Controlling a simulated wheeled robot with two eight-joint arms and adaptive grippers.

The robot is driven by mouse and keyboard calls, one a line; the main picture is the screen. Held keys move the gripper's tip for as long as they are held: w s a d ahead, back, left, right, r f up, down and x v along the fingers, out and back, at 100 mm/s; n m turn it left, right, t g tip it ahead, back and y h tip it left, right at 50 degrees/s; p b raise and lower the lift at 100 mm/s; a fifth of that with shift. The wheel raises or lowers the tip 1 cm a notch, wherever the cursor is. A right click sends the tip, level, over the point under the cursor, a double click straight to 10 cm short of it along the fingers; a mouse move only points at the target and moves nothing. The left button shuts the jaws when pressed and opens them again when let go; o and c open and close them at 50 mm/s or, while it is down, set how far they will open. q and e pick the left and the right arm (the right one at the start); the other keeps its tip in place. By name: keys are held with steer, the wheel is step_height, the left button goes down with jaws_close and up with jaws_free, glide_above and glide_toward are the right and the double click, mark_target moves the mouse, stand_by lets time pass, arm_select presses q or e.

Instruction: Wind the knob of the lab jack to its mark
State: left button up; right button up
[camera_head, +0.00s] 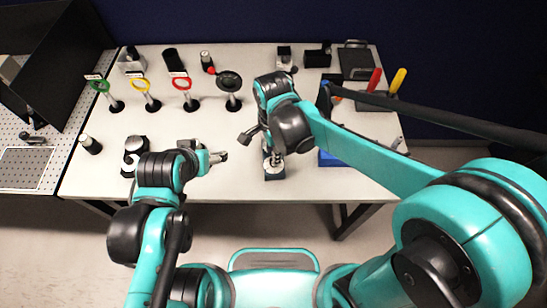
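A small device with a dark base (274,174) and a silver upper part stands near the table's front edge, below my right wrist. It looks like the lab jack, but its knob and mark are too small or hidden to make out. My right gripper (258,140) is dark and reaches down right above and beside this device. Whether its fingers touch anything is not clear. My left gripper (217,157) is to the left of the device, apart from it, low over the table's front part. Its fingers are too small to read.
Stands with green (99,86), yellow (140,86) and red (181,83) rings are at the left. A dark round-topped stand (229,81) is beside them. A blue item (328,159) is partly behind my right arm. Red and yellow handles (397,80) stand at the back right.

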steer(key=shift+f+b, duration=0.5)
steer(key=shift+f, duration=1.4)
steer(key=shift+d, duration=0.1)
jaws_close()
